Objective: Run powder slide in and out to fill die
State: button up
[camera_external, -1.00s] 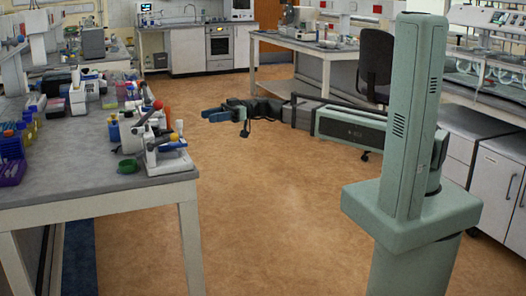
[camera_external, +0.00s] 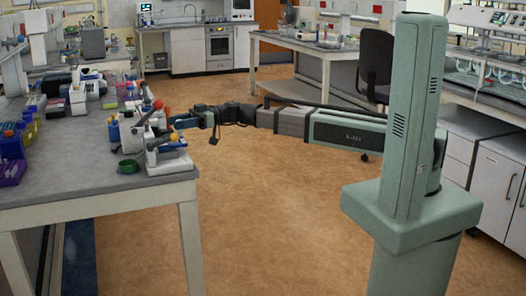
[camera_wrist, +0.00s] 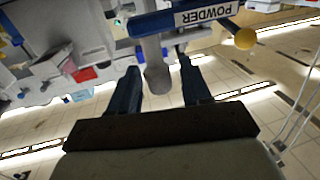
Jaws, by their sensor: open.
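The tablet press (camera_external: 166,158) stands at the right corner of the near bench, with a white body, a red ball knob (camera_external: 158,104) on top and a yellow ball knob (camera_external: 174,137) at its side. In the wrist view, a blue bar labelled POWDER (camera_wrist: 207,13) lies across the top, beyond my fingertips. A grey rounded post (camera_wrist: 157,77) extends from it between my fingers, with gaps visible on both sides. The yellow knob also shows in the wrist view (camera_wrist: 245,38). My gripper (camera_external: 178,123) is open, close to the right of the press. The die is not distinguishable.
A green dish (camera_external: 128,167) sits left of the press. Bottles and racks, including a purple rack (camera_external: 11,172), crowd the bench's left and back. The bench's front surface (camera_external: 90,192) is clear, and open floor lies to its right.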

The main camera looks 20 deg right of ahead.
jog(key=shift+c, duration=0.2)
grip_shut()
dwell(0.3)
